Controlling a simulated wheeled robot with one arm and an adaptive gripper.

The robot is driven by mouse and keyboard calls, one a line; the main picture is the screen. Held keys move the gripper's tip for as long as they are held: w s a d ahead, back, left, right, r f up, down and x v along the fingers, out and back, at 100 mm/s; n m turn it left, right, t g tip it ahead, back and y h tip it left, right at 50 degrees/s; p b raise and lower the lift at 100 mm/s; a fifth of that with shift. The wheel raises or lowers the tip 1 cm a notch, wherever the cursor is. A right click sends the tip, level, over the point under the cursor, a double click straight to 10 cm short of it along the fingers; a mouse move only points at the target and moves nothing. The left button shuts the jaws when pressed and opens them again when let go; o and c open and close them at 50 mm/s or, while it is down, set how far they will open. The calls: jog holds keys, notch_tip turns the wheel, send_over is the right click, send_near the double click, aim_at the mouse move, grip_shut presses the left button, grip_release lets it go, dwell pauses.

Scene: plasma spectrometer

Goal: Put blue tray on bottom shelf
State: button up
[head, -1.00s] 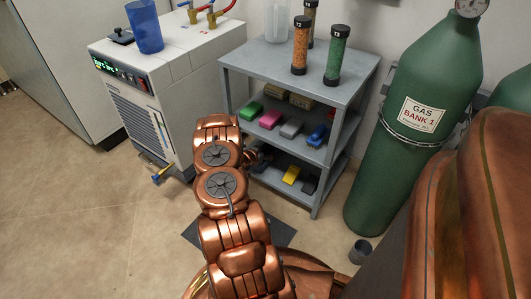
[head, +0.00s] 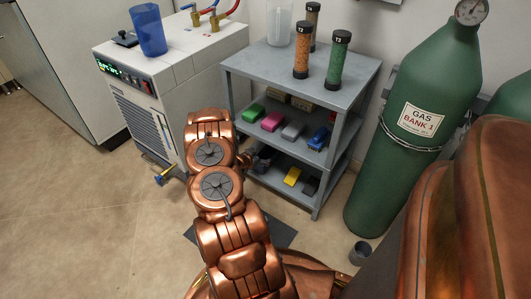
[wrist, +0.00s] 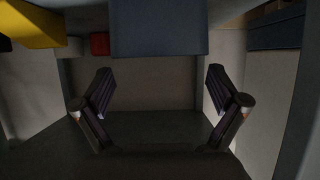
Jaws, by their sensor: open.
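The blue tray (head: 319,138) sits at the right end of the middle shelf of a grey rack, beside grey, pink and green trays. The bottom shelf (head: 278,189) below it holds a yellow piece and a dark one. My gripper (wrist: 158,98) is open, with nothing between its fingers in the wrist view. In the head view my gripper (head: 261,158) is a dark shape at the rack's left side, partly hidden by my arm. A dark blue-grey block (wrist: 160,28) hangs across the top of the wrist view; I cannot tell which piece it is.
Bottles with orange and green contents (head: 337,58) stand on the rack top. A green gas cylinder (head: 408,140) stands close to the rack's right. A white instrument (head: 165,85) stands to its left. A small grey cup (head: 361,252) is on the floor. Open floor lies at the lower left.

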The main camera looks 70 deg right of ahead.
jog(key=p+v, duration=0.1)
jog(key=v, duration=0.5)
dwell(0.9)
